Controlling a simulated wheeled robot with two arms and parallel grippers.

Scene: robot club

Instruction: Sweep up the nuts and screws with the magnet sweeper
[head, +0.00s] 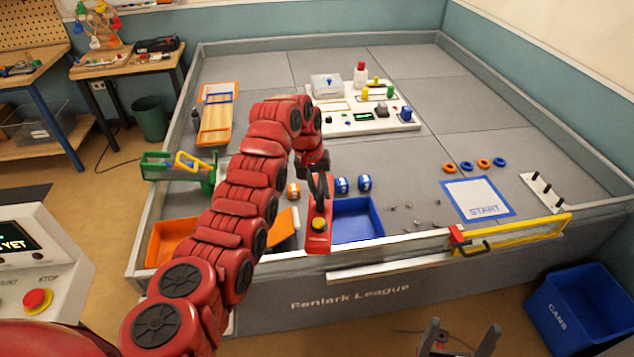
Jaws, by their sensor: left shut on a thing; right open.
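Several small grey nuts and screws (408,208) lie scattered on the grey field floor, right of the blue tray (358,221) and left of the START mat (478,199). My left gripper (319,188) is shut on the magnet sweeper (318,240), a red block with a yellow button on top. The sweeper hangs at the blue tray's left edge, away from the nuts and screws; I cannot tell its height. My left arm hides part of the field behind it. My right gripper (464,330) is open and empty at the bottom edge, outside the field wall.
An orange tray (168,243) stands left of my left arm. Blue and orange rings (483,163) lie beyond the START mat. A yellow gate (515,236) with a red latch is on the front wall (385,258). A white game board (395,122) stands further back.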

